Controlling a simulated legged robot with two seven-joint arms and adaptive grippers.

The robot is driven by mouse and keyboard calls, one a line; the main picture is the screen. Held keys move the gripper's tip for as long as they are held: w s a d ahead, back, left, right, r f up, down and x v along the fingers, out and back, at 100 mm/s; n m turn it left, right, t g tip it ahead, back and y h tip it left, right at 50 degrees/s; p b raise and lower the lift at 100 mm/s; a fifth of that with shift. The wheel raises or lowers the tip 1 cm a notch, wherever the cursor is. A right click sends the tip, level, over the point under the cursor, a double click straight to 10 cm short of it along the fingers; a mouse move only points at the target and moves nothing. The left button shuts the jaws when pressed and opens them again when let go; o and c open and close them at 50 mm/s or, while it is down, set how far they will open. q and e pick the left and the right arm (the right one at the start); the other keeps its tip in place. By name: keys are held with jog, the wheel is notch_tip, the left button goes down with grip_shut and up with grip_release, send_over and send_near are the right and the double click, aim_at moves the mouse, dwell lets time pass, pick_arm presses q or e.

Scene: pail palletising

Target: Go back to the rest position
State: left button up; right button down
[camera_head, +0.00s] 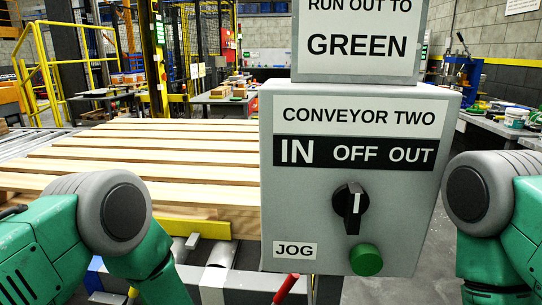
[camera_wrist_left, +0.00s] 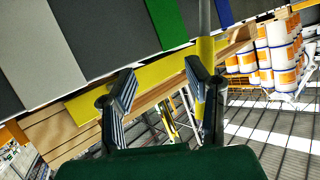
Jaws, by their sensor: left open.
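My left gripper (camera_wrist_left: 160,75) is open and empty in the left wrist view, its two dark fingers spread apart with nothing between them. In the head view, both green arms with grey joints show at the lower left and lower right, and both grippers are outside the picture. The grey control box (camera_head: 425,190) labelled CONVEYOR TWO stands in front. Its black knob (camera_head: 350,208) has its white mark roughly upright, below OFF. The green button (camera_head: 366,259) sits below it. Neither arm visibly touches the box.
A slatted wooden pallet (camera_head: 170,153) lies on the conveyor behind the box. Stacked white and orange pails (camera_wrist_left: 285,50) stand at the right in the left wrist view. A yellow railing (camera_head: 45,70) and workbenches (camera_head: 490,128) are farther back.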

pick_arm(q)
jog(key=s+f+m+g+h, duration=0.2)
jog(key=s+m+g+h, duration=0.1)
jog(key=s, duration=1.4)
jog(key=s+a+f+m+g+h+p, duration=0.1)
jog(key=s+g+h, duration=0.4)
jog(key=s, duration=1.3)
jog(key=f+m+g, duration=0.1)
jog(key=m, duration=0.1)
jog(key=shift+a+m+g+h+p, duration=0.25)
jog(key=shift+m+g+h+p, duration=0.05)
jog(key=shift+g+h, duration=0.1)
jog(key=shift+w, duration=0.1)
